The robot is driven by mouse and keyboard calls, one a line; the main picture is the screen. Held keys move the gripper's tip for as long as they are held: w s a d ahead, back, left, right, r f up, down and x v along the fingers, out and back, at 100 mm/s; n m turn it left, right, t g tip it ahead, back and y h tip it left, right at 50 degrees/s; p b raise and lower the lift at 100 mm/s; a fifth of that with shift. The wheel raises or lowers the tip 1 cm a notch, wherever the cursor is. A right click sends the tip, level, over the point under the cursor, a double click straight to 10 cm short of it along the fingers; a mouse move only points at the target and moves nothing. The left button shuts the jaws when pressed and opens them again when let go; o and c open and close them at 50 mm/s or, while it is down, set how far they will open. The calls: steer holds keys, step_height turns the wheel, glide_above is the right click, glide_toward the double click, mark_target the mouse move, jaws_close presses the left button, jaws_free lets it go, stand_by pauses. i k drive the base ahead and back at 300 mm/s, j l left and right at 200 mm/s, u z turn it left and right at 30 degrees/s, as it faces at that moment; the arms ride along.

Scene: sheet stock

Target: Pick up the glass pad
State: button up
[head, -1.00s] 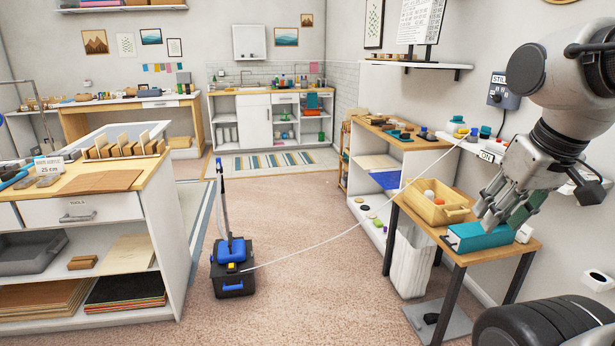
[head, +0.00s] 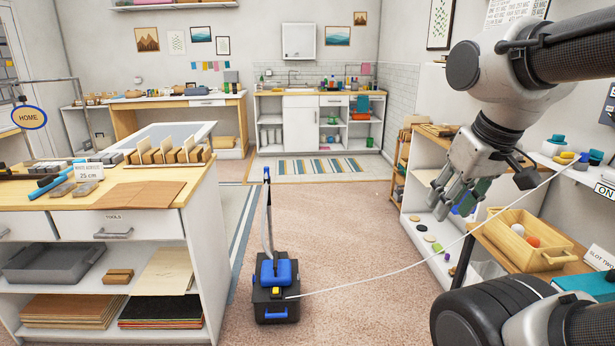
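My gripper (head: 452,198) hangs at the right of the head view, fingers pointing down and left, in front of the white shelf unit. A flat dark green piece (head: 481,189) sits at its fingers and appears held by them, raised clear of the surfaces. It may be the glass pad; its far side and the exact finger contact are hidden. No other piece is clearly recognisable as a glass pad.
A wooden bin (head: 527,238) stands on the small table at right, beside a teal box (head: 588,281). A white cord crosses to a black-and-blue caddy (head: 276,290) on the floor. A sheet-stock bench (head: 195,185) stands at left. The carpet between is open.

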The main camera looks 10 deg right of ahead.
mark_target(565, 159)
steer(key=i+z, duration=0.25)
steer(key=i, duration=0.45)
steer(key=i+j+z, duration=0.25)
steer(key=i, duration=0.45)
steer(key=i+l+z, duration=0.15)
steer(key=i+z, duration=0.5)
steer(key=z, duration=0.2)
steer(key=i+z, duration=0.4)
steer(key=i+j+z, duration=0.25)
steer(key=z, duration=0.2)
steer(key=i+j+z, duration=0.2)
steer(key=i+z, duration=0.15)
